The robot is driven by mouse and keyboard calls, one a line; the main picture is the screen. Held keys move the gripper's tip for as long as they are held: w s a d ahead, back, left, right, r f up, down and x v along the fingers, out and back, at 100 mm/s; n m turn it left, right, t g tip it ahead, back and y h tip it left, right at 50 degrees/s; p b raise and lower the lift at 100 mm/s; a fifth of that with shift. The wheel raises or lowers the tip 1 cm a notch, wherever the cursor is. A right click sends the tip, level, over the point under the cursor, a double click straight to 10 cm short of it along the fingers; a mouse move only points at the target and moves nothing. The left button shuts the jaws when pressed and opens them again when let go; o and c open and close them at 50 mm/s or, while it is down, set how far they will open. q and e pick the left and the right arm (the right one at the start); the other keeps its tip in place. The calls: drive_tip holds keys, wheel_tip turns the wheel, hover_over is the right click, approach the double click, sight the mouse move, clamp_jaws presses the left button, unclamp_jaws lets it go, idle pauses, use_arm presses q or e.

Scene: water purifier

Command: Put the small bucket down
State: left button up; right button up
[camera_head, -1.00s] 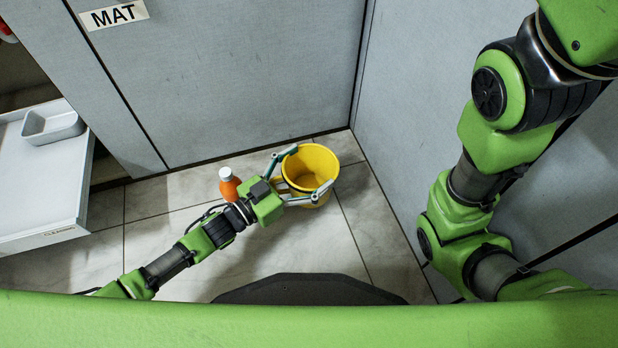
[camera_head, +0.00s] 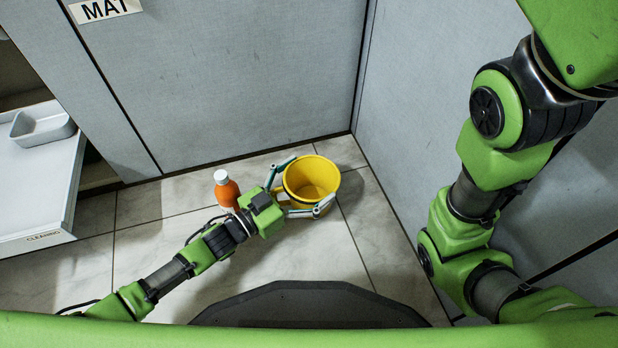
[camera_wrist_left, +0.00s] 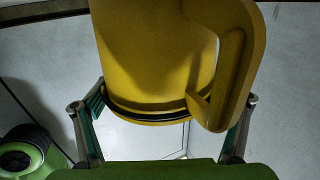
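The small yellow bucket (camera_head: 312,178) stands upright in the head view, by the corner of the grey walls. My left gripper (camera_head: 308,184) has its fingers spread wide, one on each side of the bucket. In the left wrist view the bucket (camera_wrist_left: 150,55) fills the upper middle, with its handle (camera_wrist_left: 238,65) toward the right. The spread fingertips of my left gripper (camera_wrist_left: 165,108) lie left and right of it, with no clear grip on its wall. I cannot tell whether its base touches the floor. My right gripper is out of view.
An orange bottle with a white cap (camera_head: 226,188) stands on the tiled floor left of the bucket, close to my left gripper. A white cabinet or drawer (camera_head: 40,190) with a tray (camera_head: 42,125) is at the left. Grey walls (camera_head: 230,80) close off the back and right.

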sight(292, 191)
use_arm(q)
drive_tip(key=p+v, duration=0.5)
drive_tip(key=v, duration=0.2)
drive_tip(key=shift+s+a+r, duration=0.15)
drive_tip(key=shift+a, duration=0.05)
